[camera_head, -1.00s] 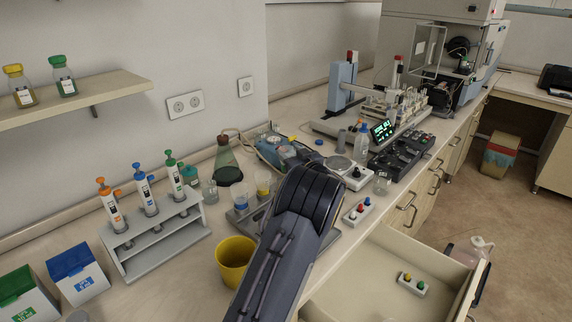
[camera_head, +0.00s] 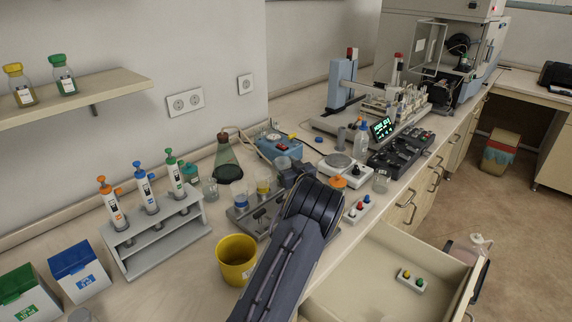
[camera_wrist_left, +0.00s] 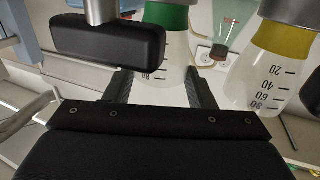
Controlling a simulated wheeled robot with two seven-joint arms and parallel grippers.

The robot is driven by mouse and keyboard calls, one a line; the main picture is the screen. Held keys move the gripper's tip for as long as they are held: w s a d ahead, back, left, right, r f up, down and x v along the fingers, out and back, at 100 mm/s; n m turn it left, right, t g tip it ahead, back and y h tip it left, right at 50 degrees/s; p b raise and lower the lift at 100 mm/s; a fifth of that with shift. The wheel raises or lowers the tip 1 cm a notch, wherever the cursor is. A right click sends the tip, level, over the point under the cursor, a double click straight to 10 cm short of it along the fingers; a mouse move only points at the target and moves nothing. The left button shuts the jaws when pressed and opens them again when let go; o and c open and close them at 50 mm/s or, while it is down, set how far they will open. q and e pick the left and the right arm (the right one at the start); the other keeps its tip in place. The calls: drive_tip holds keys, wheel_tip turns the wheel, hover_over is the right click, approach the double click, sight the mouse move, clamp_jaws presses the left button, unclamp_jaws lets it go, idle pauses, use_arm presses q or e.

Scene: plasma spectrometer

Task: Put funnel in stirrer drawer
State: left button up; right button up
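An orange rounded thing (camera_head: 338,183), possibly the funnel, sits on the bench in front of the white stirrer (camera_head: 340,162); it is too small to be sure. The open drawer (camera_head: 350,280) is at the lower right, under the bench edge. My left arm reaches up from the bottom of the head view, its fingertips hidden behind its own wrist. In the left wrist view my left gripper (camera_wrist_left: 160,88) has its two fingers apart. My right gripper is not in view.
A control box with yellow and green buttons (camera_head: 411,281) lies in the drawer. Another with red and blue buttons (camera_head: 358,208) stands near the bench edge. A yellow cup (camera_head: 236,262) and a pipette rack (camera_head: 155,240) are left of my arm.

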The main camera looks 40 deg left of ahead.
use_arm(q)
drive_tip(key=o, duration=0.4)
